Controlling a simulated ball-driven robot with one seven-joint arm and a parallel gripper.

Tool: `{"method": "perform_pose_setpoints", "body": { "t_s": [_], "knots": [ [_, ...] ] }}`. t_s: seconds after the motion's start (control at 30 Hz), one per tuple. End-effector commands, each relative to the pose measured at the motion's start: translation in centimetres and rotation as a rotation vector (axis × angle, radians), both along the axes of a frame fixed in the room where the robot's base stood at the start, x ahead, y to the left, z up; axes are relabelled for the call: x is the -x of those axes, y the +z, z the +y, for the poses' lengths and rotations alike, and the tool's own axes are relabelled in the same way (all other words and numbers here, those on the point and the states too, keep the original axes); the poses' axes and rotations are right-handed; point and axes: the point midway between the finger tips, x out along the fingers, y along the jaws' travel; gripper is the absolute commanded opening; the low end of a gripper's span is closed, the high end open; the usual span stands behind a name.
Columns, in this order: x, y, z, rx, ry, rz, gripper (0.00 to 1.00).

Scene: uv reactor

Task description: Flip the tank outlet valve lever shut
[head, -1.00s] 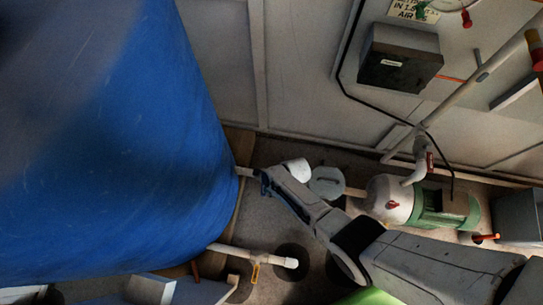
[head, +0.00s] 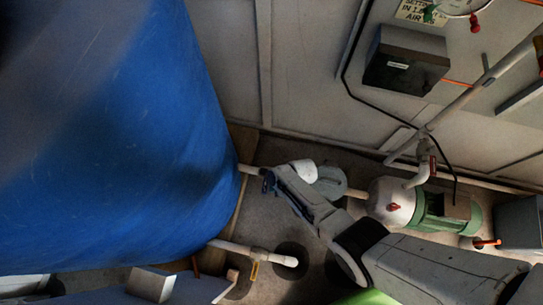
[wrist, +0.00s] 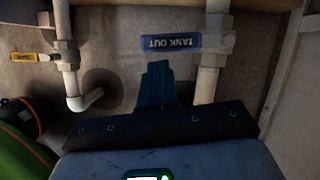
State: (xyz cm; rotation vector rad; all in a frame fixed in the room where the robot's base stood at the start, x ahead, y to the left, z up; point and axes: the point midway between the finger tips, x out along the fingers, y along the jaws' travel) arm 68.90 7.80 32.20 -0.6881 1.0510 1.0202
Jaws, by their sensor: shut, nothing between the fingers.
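The blue tank outlet valve lever (wrist: 172,43), marked TANK OUT, shows upside down in the wrist view. It points left from its valve (wrist: 215,42) and lies across the line of the upright grey pipe (wrist: 206,85). My gripper (wrist: 157,66) is shut and empty. Its fingertips are just below the lever in that picture; I cannot tell whether they touch it. In the head view my gripper (head: 268,184) is by the short pipe (head: 250,171) at the base of the blue tank (head: 120,130). The lever is hidden there.
A yellow-handled valve (wrist: 27,57) sits on another pipe at the left of the wrist view. In the head view a green-and-white pump (head: 432,210) stands to the right of my gripper. The wall (head: 315,75) is behind, with a dark box (head: 405,62) on it.

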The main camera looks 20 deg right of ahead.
Motion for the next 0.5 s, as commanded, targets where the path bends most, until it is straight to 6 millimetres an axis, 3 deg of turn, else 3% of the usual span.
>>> {"method": "perform_pose_setpoints", "body": {
  "t_s": [0.13, 0.2, 0.5],
  "knots": [
    [1.0, 0.4, -2.0, -0.002, -0.004, -0.001, 0.00],
    [1.1, 2.3, -2.3, -0.001, 0.000, -0.005, 0.00],
    [2.1, 7.3, -4.0, -0.001, 0.000, -0.005, 0.00]
  ]
}}
